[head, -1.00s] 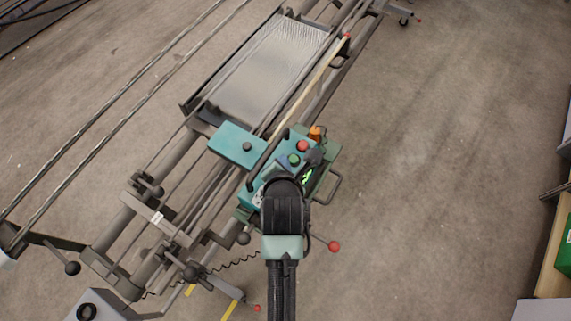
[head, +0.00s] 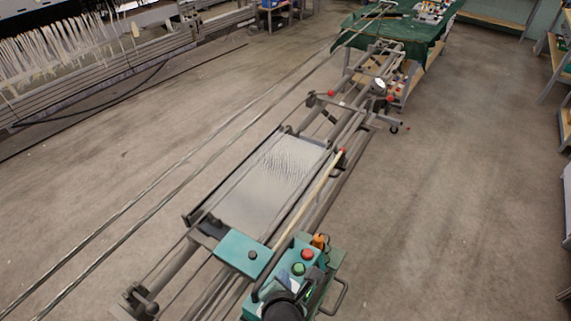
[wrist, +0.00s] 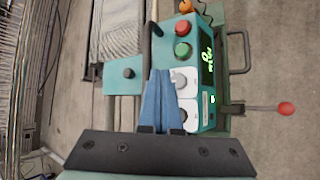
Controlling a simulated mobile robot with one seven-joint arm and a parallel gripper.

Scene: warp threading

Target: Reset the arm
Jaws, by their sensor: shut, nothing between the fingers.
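My gripper (wrist: 159,75) shows in the wrist view with its two blue fingers together and nothing between them. It points over the teal control box, beside a pale knob (wrist: 180,80). I cannot tell whether the fingertips touch the box. The control box (head: 276,285) is at the bottom of the head view, with a red button (head: 307,254) and a green button (head: 298,269). My dark arm covers part of it. The fingers are hidden in the head view. A lit green display (wrist: 207,55) shows in the wrist view.
The threading machine's long frame runs diagonally, with a sheet of pale warp threads (head: 272,185). A lever with a red ball (wrist: 286,108) sticks out at the right. A green-covered table (head: 425,35) stands at the back. The floor (head: 440,200) on the right is clear.

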